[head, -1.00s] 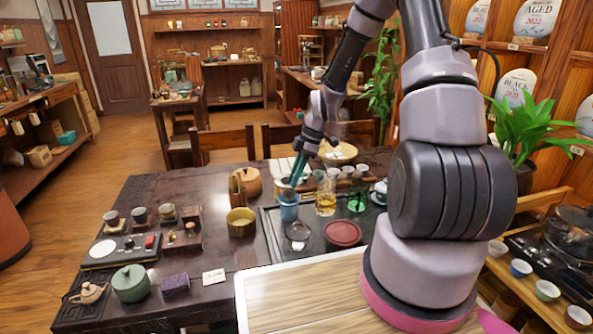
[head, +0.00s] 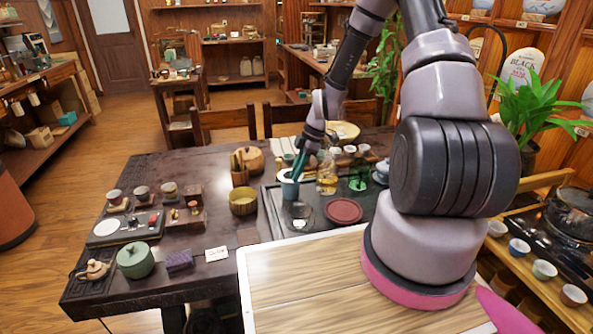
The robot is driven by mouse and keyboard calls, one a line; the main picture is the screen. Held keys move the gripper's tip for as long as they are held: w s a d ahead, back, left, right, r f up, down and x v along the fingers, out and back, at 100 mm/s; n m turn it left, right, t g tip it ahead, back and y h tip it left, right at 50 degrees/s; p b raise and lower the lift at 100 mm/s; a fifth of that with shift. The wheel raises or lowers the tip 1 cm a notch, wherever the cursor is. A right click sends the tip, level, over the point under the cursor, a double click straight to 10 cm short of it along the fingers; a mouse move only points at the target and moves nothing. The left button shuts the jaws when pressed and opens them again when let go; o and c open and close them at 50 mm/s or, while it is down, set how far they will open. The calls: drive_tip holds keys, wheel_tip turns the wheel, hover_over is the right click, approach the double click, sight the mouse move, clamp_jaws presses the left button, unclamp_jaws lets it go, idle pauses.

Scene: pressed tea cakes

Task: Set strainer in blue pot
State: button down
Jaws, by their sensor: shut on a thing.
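My gripper (head: 295,172), with teal fingers, points down at the pot's mouth. Its fingertips overlap the pot's rim in this view, and I cannot tell how deep they reach. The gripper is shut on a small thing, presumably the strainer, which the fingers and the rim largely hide. I cannot make out its shape or whether it touches the pot.
The glass pitcher (head: 327,181) with amber liquid and a green glass (head: 358,179) stand close on the right. A dark red disc (head: 343,211) lies in front on the tray. White cups line up behind.

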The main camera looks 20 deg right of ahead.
idle(0.3)
drive_tip(key=c, duration=0.7)
unclamp_jaws()
drive_tip(key=shift+c, duration=0.2)
drive_tip(key=o, duration=0.6)
drive_tip(key=shift+c, duration=0.2)
drive_tip(key=shift+r, duration=0.1)
drive_tip(key=shift+r, duration=3.45)
